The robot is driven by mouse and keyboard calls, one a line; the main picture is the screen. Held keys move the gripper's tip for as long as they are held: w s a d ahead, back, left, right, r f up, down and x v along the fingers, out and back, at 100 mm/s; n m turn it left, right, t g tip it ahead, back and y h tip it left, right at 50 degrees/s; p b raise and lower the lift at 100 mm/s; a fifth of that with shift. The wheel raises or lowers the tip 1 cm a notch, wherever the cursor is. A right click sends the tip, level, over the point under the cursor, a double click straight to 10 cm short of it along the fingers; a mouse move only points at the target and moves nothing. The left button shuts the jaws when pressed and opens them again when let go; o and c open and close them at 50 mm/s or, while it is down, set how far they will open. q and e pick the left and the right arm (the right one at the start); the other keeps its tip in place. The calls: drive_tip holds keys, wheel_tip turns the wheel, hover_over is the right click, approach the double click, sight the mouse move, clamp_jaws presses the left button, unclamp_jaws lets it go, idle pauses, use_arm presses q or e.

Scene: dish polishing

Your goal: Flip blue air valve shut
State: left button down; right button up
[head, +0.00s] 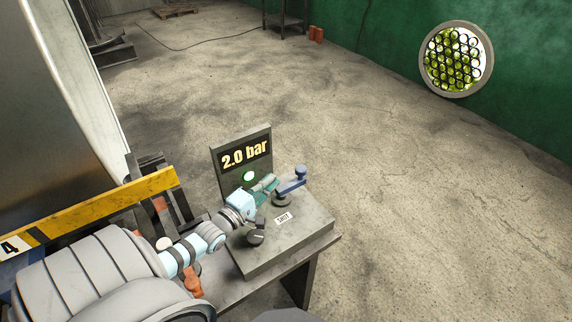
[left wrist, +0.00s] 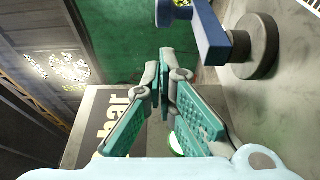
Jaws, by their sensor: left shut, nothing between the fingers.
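The blue air valve (head: 290,187) stands on a grey control box, its lever reaching toward the upper right to an upright blue knob. A "SHUT" label (head: 283,218) lies on the box top just in front of the valve. My left gripper (head: 271,181) is shut and empty, close on the left side of the valve. In the left wrist view the closed teal fingers (left wrist: 165,62) are below and left of the blue lever (left wrist: 209,33), with a visible gap in the picture. The lever joins a round grey base (left wrist: 257,47). My right gripper is not in view.
An upright panel (head: 226,157) reading "2.0 bar" stands behind the valve, with a lit green lamp (head: 249,176). A dark knob (head: 256,237) sits on the box front left. A yellow rail (head: 110,203) runs at left. Floor to the right is clear.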

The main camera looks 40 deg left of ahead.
use_arm(q)
drive_tip(key=w+b, duration=0.1)
drive_tip(key=w, duration=0.2)
drive_tip(key=w+b, duration=0.1)
drive_tip(key=w, duration=0.3)
drive_tip(key=shift+w+a+f+b, duration=0.2)
drive_tip(key=shift+w+b, duration=0.1)
drive_tip(key=shift+b, duration=0.1)
drive_tip(key=shift+w+r, duration=0.15)
drive_tip(key=shift+w, duration=0.3)
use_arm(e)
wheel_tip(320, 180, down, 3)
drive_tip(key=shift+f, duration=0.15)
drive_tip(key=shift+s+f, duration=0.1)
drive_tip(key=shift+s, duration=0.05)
